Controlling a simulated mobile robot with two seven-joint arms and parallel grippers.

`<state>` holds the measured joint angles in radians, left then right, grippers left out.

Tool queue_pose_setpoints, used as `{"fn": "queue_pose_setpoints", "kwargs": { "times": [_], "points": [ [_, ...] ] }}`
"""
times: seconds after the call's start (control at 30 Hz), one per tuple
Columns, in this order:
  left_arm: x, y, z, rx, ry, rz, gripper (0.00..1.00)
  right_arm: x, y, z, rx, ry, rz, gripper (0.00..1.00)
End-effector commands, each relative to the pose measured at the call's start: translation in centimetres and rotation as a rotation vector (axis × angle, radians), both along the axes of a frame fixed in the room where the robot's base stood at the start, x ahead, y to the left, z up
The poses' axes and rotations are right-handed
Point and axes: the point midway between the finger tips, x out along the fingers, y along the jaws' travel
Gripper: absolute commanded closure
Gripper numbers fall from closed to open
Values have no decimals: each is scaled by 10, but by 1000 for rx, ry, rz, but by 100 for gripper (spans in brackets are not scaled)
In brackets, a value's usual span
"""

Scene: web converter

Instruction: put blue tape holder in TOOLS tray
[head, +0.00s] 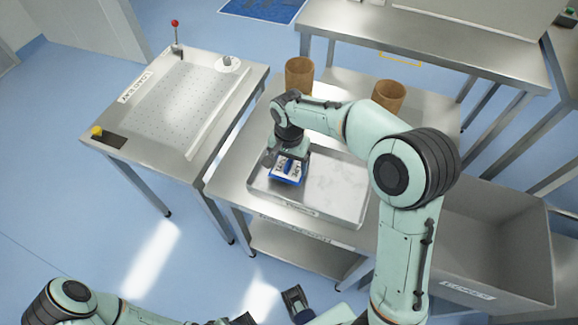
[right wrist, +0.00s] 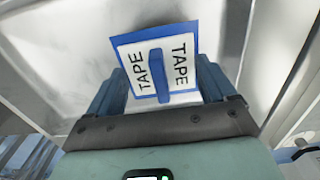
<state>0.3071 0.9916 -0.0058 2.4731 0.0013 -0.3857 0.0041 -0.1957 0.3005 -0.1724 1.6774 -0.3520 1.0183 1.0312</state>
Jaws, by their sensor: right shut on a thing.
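The blue tape holder (head: 287,171) has a white top marked TAPE. It is at the left part of a shallow metal tray (head: 340,218) on the middle table. The tray's front label is too small to read surely. My right gripper (head: 289,157) points down and is shut on the holder. In the right wrist view, the holder (right wrist: 158,62) shows between the fingers of my right gripper (right wrist: 160,88), with a blue ridge between its two words. Whether it touches the tray floor cannot be told.
Two brown cylinders (head: 299,75) (head: 389,96) stand at the back of the middle table. A perforated table (head: 175,105) with a red-knobbed post is at left. A deep grey bin (head: 490,240) is at right. The tray's right part is bare where visible.

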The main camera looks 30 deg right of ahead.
Motion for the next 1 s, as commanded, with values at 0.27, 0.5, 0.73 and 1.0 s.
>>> {"fn": "queue_pose_setpoints", "kwargs": {
  "times": [0.27,0.5,0.73,1.0],
  "points": [
    [-1,0,-3,0,1,0,57,0,0,-26,0,1,-1,45],
    [-1,0,-4,0,1,0,57,0,0,-27,0,1,0,45],
    [-2,0,-5,0,2,0,57,0,0,-29,-1,2,0,0],
    [-1,0,-2,0,1,0,57,1,0,-18,1,-2,0,0]
  ]
}}
